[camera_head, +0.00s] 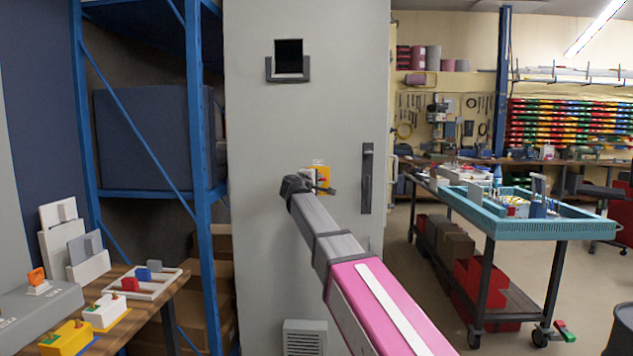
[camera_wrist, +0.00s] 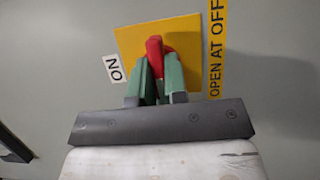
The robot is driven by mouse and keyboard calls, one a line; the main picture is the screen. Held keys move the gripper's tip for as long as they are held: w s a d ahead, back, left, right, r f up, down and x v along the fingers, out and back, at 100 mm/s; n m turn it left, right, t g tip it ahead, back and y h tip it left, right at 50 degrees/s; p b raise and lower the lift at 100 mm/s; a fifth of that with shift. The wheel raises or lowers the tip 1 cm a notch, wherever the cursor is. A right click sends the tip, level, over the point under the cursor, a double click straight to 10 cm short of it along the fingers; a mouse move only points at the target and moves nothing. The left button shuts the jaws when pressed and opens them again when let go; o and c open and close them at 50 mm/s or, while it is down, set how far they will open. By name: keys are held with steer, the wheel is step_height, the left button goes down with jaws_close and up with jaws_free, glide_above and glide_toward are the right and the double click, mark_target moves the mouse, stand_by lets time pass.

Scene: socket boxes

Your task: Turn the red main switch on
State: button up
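The red main switch (camera_wrist: 154,46) sits on a yellow plate (camera_wrist: 128,39) on the grey cabinet door. In the head view the yellow plate (camera_head: 324,174) is partly hidden by my gripper (camera_head: 312,187).
The grey cabinet (camera_head: 262,140) has a dark door handle (camera_head: 366,178) right of the switch and a small window (camera_head: 289,55) above. A wooden table (camera_head: 175,285) with socket boxes is at left. A teal-topped cart (camera_head: 540,228) stands at right.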

jaws_close()
steer(key=m+g+y, duration=0.1)
steer(key=m, duration=0.3)
steer(key=shift+r, duration=0.1)
steer(key=m+g+y, duration=0.1)
steer(key=m, duration=0.2)
steer(key=shift+m+y, duration=0.3)
steer(key=shift+y, duration=0.1)
steer(key=m+y, duration=0.2)
steer(key=m, duration=0.1)
steer(key=shift+d+g, duration=0.1)
steer(key=shift+g, duration=0.3)
steer(key=shift+m+y, duration=1.1)
steer(key=shift+m, duration=0.4)
steer(key=o, duration=0.7)
jaws_free()
steer(key=shift+c, duration=0.2)
steer(key=shift+r, duration=0.1)
